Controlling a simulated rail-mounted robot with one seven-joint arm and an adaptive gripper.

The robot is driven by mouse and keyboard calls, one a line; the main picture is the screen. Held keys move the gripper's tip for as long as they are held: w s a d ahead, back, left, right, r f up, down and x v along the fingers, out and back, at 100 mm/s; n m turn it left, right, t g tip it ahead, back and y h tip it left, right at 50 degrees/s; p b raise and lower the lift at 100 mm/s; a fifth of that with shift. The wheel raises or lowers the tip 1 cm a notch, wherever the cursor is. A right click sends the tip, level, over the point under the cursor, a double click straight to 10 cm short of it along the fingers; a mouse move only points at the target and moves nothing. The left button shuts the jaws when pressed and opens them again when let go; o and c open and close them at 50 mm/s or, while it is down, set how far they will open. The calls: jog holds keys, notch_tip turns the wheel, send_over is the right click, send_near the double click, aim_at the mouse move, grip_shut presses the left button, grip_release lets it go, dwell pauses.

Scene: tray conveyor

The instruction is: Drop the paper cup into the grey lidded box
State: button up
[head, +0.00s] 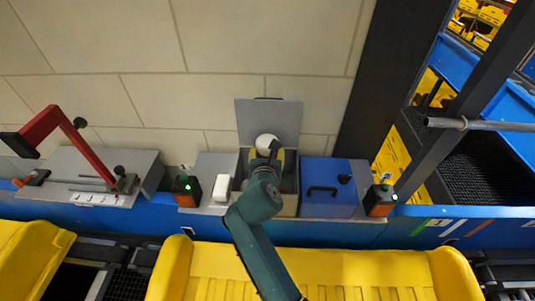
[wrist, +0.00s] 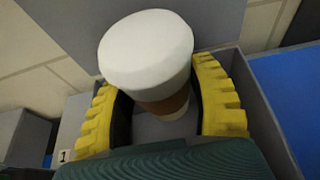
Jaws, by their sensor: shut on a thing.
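The paper cup (wrist: 145,50) has a white lid and a brown band, and it sits between the yellow fingers of my gripper (wrist: 160,110) in the wrist view. My gripper is shut on it. In the head view the cup's white top (head: 266,144) shows at the end of my arm, over the grey box (head: 290,206). The box's grey lid (head: 268,120) stands raised at the back. The box interior is partly visible behind and below the cup in the wrist view; my arm hides much of it in the head view.
A blue box with a black handle (head: 330,191) stands right of the grey box. A white block (head: 221,188) lies to the left. Button boxes (head: 187,190) (head: 380,200) flank them. A red lever (head: 75,145) stands far left. Yellow trays (head: 350,270) lie in front.

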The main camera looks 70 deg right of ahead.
dwell(0.3)
jog(key=o, duration=0.9)
jog(key=v, duration=1.2)
